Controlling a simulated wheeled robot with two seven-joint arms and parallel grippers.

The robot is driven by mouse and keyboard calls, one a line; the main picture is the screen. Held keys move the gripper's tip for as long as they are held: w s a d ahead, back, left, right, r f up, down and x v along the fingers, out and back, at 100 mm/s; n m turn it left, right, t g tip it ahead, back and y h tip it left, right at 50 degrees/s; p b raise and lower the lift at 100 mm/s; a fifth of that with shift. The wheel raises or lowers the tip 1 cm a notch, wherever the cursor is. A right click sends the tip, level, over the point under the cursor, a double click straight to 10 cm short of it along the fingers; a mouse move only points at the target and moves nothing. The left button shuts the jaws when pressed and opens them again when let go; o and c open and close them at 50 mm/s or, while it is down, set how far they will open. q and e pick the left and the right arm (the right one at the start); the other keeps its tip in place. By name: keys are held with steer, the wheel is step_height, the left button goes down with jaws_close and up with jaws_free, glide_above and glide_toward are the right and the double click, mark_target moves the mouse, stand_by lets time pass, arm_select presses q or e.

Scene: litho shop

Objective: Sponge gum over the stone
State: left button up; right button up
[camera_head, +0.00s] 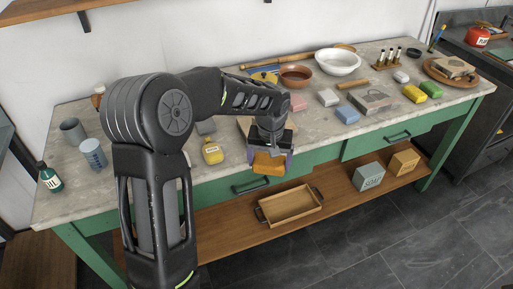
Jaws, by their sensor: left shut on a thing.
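My left gripper (270,153) is shut on an orange-brown sponge (268,163). It holds the sponge at the bench's front edge, above the green drawer. A grey slab with a dark drawing on it (375,101), which looks like the stone, lies on the bench to the right of the gripper. Another pale flat piece lies behind my left forearm, mostly hidden. A small bottle with yellow contents (212,152) stands left of the gripper; I cannot tell whether it holds the gum. A brown bowl (296,76) and a white bowl (338,63) stand at the back. My right gripper is not in view.
The stone-topped bench (460,98) holds several coloured blocks, a dark green bottle (49,178), a grey cup (73,131) and a measuring beaker (93,153). A wooden tray (290,205) and two boxes, one grey (368,177), sit on the lower shelf.

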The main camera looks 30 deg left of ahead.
arm_select(q)
steer(key=s+d+f+m, duration=0.4)
steer(key=d+f, duration=0.8)
steer(key=f, duration=0.1)
steer(key=shift+f+m+h, duration=0.3)
steer(key=shift+h, duration=0.1)
steer(key=shift+s, duration=0.1)
